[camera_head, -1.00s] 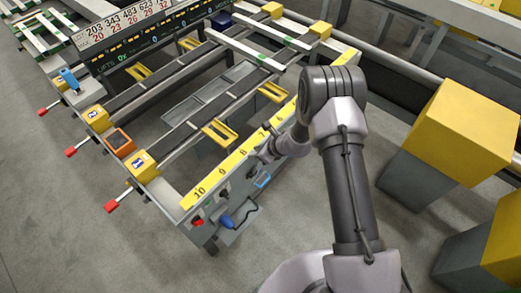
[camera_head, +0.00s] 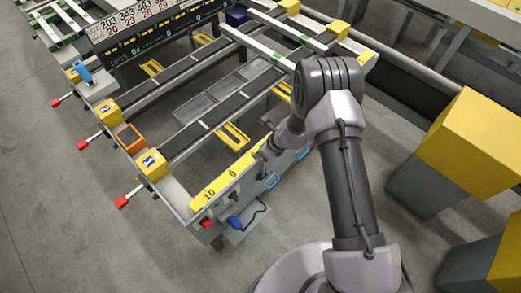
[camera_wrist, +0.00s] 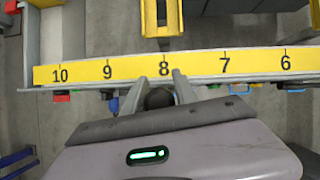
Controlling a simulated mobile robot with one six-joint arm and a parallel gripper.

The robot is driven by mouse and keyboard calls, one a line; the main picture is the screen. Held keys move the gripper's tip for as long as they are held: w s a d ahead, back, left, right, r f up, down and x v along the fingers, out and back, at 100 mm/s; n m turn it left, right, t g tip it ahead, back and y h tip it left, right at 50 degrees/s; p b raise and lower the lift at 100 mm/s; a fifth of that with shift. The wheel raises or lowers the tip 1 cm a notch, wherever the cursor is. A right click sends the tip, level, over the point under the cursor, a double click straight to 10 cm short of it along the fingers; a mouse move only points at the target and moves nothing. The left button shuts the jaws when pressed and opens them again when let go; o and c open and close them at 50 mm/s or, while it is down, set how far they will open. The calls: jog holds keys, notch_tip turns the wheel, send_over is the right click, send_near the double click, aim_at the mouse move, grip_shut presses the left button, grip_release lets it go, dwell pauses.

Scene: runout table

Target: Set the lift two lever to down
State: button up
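Three red-ended levers stick out of the table's left side in the head view. The middle lever (camera_head: 82,145) is beside the yellow box marked 2 (camera_head: 107,110), and looks like the lift two lever. The nearest lever (camera_head: 122,202) is beside the yellow box marked 1 (camera_head: 151,162); the far lever (camera_head: 56,103) is beyond. My gripper (camera_head: 263,152) is at the table's near edge, well right of the levers. In the wrist view my gripper (camera_wrist: 155,80) has its fingers apart, with a dark round thing between or behind them that I cannot identify.
A yellow numbered rail (camera_wrist: 195,66) runs along the near edge. An orange-framed box (camera_head: 129,138) sits between the two marked boxes. A blue-handled tool (camera_head: 84,73) stands near the far lever. Yellow-topped blocks (camera_head: 475,135) stand at right. Floor left of the levers is clear.

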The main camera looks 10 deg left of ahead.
jog(key=shift+o, duration=1.2)
jog(key=p+v, duration=0.3)
jog(key=v, duration=1.4)
jog(key=shift+d, duration=0.2)
jog(key=shift+r, duration=0.15)
